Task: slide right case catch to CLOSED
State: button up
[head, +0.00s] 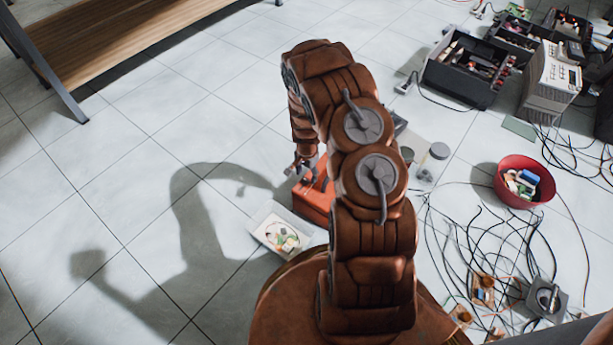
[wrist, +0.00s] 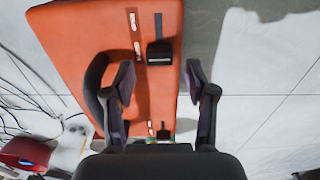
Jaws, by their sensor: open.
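The orange case (head: 312,203) lies on the floor, partly hidden behind my arm in the head view. In the wrist view its orange top (wrist: 75,35) carries two black catches along one edge. The larger-looking catch (wrist: 160,53) sits at one end of a dark slot, with small white labels beside it. The other catch (wrist: 163,134) shows small between my fingers, lower in the picture. I cannot tell which is the right one, and the labels are unreadable. My gripper (wrist: 160,80) is open and empty over the case edge; it also shows in the head view (head: 303,166).
A white tray of small parts (head: 262,238) is beside the case. A red bowl (head: 507,195), loose cables (head: 470,245) and black toolboxes (head: 460,75) lie to the right. A wooden bench (head: 125,35) stands at upper left. The tiled floor at left is clear.

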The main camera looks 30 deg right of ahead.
notch_tip(320, 180, up, 10)
dwell(0.6)
notch_tip(320, 180, up, 21)
jog(key=n+p, duration=0.3)
jog(key=p, duration=0.7)
send_over(307, 178)
jog(key=s+a, duration=0.3)
jog(key=a, duration=0.2)
jog(key=s+a+r+n+p, duration=0.1)
jog(key=s+a+r+p, duration=0.25)
jog(key=r, duration=0.55)
jog(key=s+a+r+n+p, duration=0.25)
jog(key=r+p, duration=0.25)
jog(key=r, duration=0.3)
jog(key=s+a+r+n+p, duration=0.2)
jog(key=s+r+p, duration=0.4)
jog(key=r, duration=0.5)
jog(key=s+a+r+n+g+p, duration=0.1)
jog(key=s+a+r+n+p, duration=0.2)
jog(key=s+r+p, duration=0.4)
jog(key=s+a+r+n+p, duration=0.2)
jog(key=s+a+r+p, duration=0.2)
jog(key=s+r+p, duration=0.3)
jog(key=s+r, duration=0.4)
jog(key=r, duration=0.3)
jog(key=shift+a+r+g, duration=0.3)
jog(key=shift+a+g, duration=0.05)
jog(key=shift+g, duration=0.05)
jog(key=shift+n, duration=0.25)
